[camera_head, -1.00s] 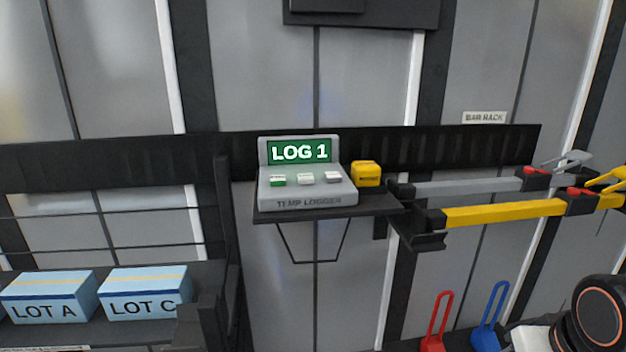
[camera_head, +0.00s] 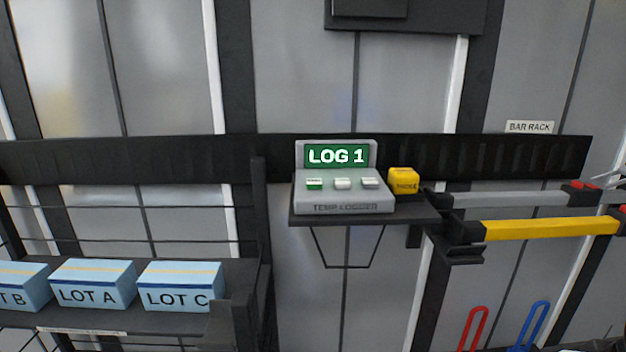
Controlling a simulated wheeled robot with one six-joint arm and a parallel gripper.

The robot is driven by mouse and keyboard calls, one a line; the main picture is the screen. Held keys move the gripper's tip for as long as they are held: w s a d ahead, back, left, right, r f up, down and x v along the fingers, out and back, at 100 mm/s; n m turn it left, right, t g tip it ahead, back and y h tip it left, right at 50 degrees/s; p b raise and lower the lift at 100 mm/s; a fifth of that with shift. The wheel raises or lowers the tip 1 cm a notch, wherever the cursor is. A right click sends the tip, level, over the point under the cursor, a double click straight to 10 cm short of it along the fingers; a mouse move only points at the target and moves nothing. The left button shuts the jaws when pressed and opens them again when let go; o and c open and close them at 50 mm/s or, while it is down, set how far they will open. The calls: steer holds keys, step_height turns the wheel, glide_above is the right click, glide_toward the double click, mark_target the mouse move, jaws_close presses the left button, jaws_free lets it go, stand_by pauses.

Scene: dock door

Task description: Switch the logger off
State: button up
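The temp logger (camera_head: 345,197) is a grey unit on a small dark wall shelf (camera_head: 300,218), near the middle of the head view. Its green screen (camera_head: 337,156) is lit and reads "LOG 1". Below the screen is a row of three buttons: the left button (camera_head: 314,184) has a green front edge, and the middle button (camera_head: 342,184) and right button (camera_head: 370,183) are pale. The small lettering on the buttons is too fine to read. My gripper is not in view.
A yellow block (camera_head: 403,181) sits right of the logger on the same shelf. Grey (camera_head: 510,197) and yellow (camera_head: 550,228) bars stick out at right under a "BAR RACK" sign (camera_head: 529,127). Light blue lot boxes (camera_head: 180,287) stand on a rack at lower left. Space before the logger looks clear.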

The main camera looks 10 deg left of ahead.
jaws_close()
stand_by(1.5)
